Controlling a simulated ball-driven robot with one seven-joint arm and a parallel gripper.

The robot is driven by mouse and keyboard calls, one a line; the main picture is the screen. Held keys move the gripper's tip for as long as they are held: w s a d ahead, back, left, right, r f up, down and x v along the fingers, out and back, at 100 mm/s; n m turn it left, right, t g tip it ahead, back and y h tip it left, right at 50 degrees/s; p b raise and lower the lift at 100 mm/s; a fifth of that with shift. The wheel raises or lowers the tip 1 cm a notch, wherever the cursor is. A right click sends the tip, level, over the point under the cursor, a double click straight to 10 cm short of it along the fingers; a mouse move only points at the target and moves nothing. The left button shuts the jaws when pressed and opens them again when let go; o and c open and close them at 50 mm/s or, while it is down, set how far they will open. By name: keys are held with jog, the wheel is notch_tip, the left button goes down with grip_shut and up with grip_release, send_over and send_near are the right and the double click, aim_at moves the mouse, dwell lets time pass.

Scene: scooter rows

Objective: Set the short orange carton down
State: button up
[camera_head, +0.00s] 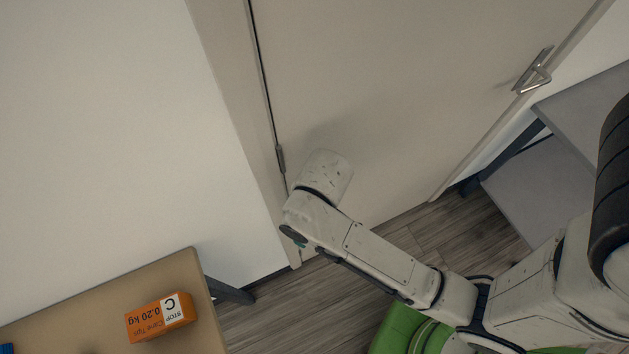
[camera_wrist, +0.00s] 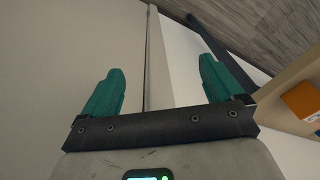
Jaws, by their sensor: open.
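The short orange carton (camera_head: 159,317) lies on a tan tabletop (camera_head: 95,298) at the lower left of the head view, with a white label and dark print. Part of it also shows at the right edge of the wrist view (camera_wrist: 304,101). My gripper (camera_wrist: 162,83) is open and empty in the wrist view, its two teal fingers spread wide in front of a pale door and its frame. It is apart from the carton, which lies off to the right of the fingers there. In the head view my gripper's fingers are mostly hidden behind my arm.
A closed pale door (camera_head: 400,90) with a metal handle (camera_head: 533,78) stands behind my arm. A grey shelf unit (camera_head: 540,185) stands at the right. A blue object (camera_head: 6,349) shows at the table's left edge. Wood floor (camera_head: 275,310) is bare between table and arm.

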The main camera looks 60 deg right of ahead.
jog(key=s+d+r+m+h, duration=0.1)
jog(key=s+d+m, duration=0.1)
jog(key=s+d, duration=0.4)
jog(key=shift+d, duration=0.1)
notch_tip(320, 180, down, 5)
jog(key=b, duration=0.5)
dwell(0.5)
